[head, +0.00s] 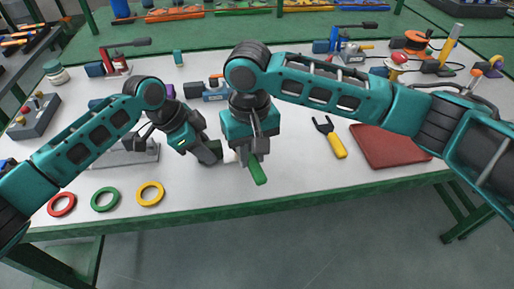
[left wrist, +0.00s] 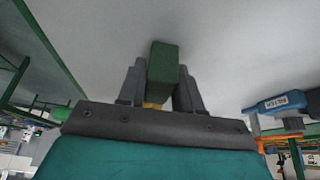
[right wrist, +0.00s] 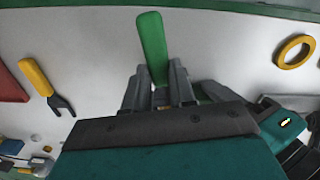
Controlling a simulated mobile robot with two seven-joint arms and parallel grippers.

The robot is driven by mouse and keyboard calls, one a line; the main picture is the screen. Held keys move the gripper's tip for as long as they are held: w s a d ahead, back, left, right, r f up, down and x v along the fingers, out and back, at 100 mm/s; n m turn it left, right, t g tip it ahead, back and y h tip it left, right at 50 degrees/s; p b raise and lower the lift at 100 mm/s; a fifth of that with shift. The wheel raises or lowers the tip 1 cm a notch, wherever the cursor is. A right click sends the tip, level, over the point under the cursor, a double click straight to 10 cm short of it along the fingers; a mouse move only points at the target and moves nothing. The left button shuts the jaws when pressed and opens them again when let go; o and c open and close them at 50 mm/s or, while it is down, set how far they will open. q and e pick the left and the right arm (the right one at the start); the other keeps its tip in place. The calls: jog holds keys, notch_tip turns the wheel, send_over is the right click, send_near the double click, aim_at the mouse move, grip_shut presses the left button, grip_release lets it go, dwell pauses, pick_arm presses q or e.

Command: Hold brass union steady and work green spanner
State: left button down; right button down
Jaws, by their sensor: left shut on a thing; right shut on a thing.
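The green spanner (head: 257,170) has its handle pointing toward the table's front edge. My right gripper (head: 252,150) is shut on it from above. In the right wrist view the green handle (right wrist: 152,48) stands out between the fingers; the jaw end is hidden. My left gripper (head: 218,153) is low over the table, just left of the right one. In the left wrist view its fingers (left wrist: 160,88) close on a part with a dark green block (left wrist: 162,70) and a brass-yellow bit (left wrist: 154,105) at its base. I take this part for the brass union, mostly hidden by the fingers.
A yellow-handled fork-ended tool (head: 331,138) and a red mat (head: 390,147) lie to the right. Red (head: 62,204), green (head: 105,199) and yellow (head: 150,194) rings lie at front left. A grey switch box (head: 34,116) stands far left. The table's front edge (head: 300,204) is close.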

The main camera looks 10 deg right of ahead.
jog(key=a+m, duration=0.3)
jog(key=m, duration=0.1)
jog(key=shift+s+a, duration=0.1)
jog(key=a+m, duration=0.2)
jog(key=m, duration=0.1)
jog(key=shift+w, duration=0.25)
jog(key=shift+d, duration=0.15)
jog(key=shift+n, duration=0.5)
jog(key=shift+s+a, duration=0.35)
jog(key=shift+s, duration=0.5)
jog(key=shift+s+a, duration=0.3)
jog(key=shift+s, duration=0.5)
jog(key=shift+s+a, duration=0.35)
jog(key=shift+s, duration=0.5)
jog(key=shift+r, duration=0.1)
